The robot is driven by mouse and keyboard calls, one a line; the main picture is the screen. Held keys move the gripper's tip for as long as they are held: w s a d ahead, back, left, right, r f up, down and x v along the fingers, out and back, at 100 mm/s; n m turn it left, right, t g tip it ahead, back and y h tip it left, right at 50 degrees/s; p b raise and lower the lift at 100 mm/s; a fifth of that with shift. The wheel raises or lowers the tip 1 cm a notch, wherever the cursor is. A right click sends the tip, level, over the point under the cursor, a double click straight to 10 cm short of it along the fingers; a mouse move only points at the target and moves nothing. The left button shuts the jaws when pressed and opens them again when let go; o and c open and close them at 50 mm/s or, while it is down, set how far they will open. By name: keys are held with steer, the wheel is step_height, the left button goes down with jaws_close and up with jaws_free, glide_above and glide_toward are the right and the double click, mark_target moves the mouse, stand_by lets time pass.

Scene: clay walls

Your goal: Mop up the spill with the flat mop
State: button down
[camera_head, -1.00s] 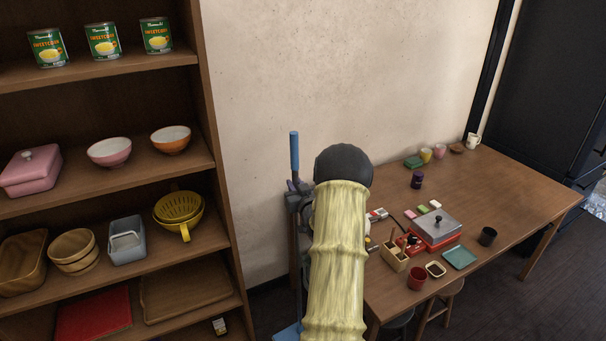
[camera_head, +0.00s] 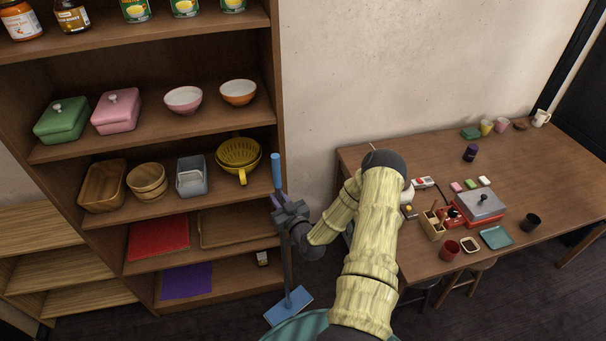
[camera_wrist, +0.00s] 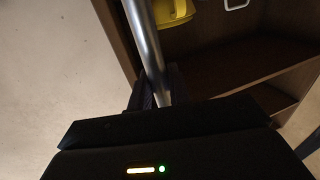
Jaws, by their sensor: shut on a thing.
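The flat mop has a blue grip end (camera_head: 276,171), a thin grey pole and a flat blue head (camera_head: 289,306) low near the floor. It stands nearly upright in front of the right end of the shelf unit. My gripper (camera_head: 282,207) is shut around the pole, just below the blue grip. In the wrist view the metal pole (camera_wrist: 147,45) runs up between the dark fingers (camera_wrist: 152,92). Whether the head touches the floor is hard to tell. I see no spill in these views.
A wooden shelf unit (camera_head: 279,100) with bowls, boxes and cans stands close to the mop. A table (camera_head: 552,158) with a red cooker (camera_head: 473,209), cups and dishes stands right, stools (camera_head: 468,284) beneath it. Dark floor shows at the lower right.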

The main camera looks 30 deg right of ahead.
steer(key=s+a+r+p, duration=0.2)
steer(key=a+r+p, duration=0.1)
steer(key=a, duration=0.5)
steer(key=s+a+r+y+p, duration=0.1)
steer(key=s+a+r+p, duration=0.1)
steer(key=a, duration=0.6)
step_height(320, 180, up, 2)
steer(key=shift+s+a+r+n+p, duration=0.2)
steer(key=shift+s+n+p, duration=0.15)
steer(key=shift+p, duration=0.5)
steer(key=shift+a, duration=0.1)
